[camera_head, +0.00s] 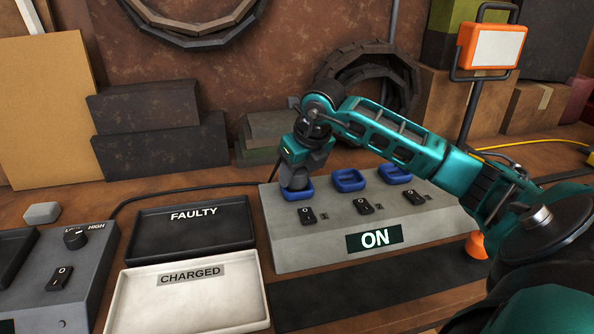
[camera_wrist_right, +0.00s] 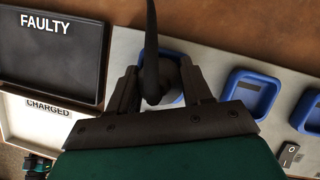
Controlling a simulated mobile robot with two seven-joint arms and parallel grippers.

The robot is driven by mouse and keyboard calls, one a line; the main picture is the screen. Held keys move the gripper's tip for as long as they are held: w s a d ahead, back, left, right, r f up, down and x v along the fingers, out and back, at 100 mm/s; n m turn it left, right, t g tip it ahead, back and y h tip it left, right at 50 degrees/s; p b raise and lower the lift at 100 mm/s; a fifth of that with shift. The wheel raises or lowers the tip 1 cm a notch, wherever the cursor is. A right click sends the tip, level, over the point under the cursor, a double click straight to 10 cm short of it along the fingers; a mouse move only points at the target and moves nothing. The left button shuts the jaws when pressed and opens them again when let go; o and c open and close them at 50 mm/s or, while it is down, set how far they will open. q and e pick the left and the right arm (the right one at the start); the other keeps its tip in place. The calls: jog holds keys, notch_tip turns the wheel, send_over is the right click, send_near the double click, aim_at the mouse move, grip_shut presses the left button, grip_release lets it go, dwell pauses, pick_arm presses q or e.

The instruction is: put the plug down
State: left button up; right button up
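My right gripper (camera_head: 296,172) points down over the leftmost blue-rimmed recess (camera_head: 299,194) of the grey panel. In the right wrist view its two fingers (camera_wrist_right: 158,88) stand close on both sides of a dark rounded plug (camera_wrist_right: 157,90), apparently shut on it. A black cable (camera_wrist_right: 151,40) runs up from the plug. The plug sits over or in the recess; how deep is hidden by the gripper. A small teal and black part (camera_wrist_right: 38,164) at the lower left of the wrist view may belong to my left arm; its fingers cannot be made out.
The grey panel (camera_head: 340,255) has two more blue recesses (camera_head: 348,180), (camera_head: 395,174), rocker switches and a lit ON sign (camera_head: 374,238). Left of it lie a black FAULTY tray (camera_head: 190,240) and a white CHARGED tray (camera_head: 190,305), both empty. A control box with a knob (camera_head: 76,237) stands at far left.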

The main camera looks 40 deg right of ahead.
jog(key=shift+s+a+f+p, duration=0.1)
jog(key=shift+s+p, duration=0.05)
jog(key=shift+p, duration=0.15)
jog(key=v, duration=1.2)
jog(key=shift+w+p, duration=0.3)
jog(key=shift+p, duration=0.15)
jog(key=shift+s+r, duration=0.1)
jog(key=shift+r, duration=0.35)
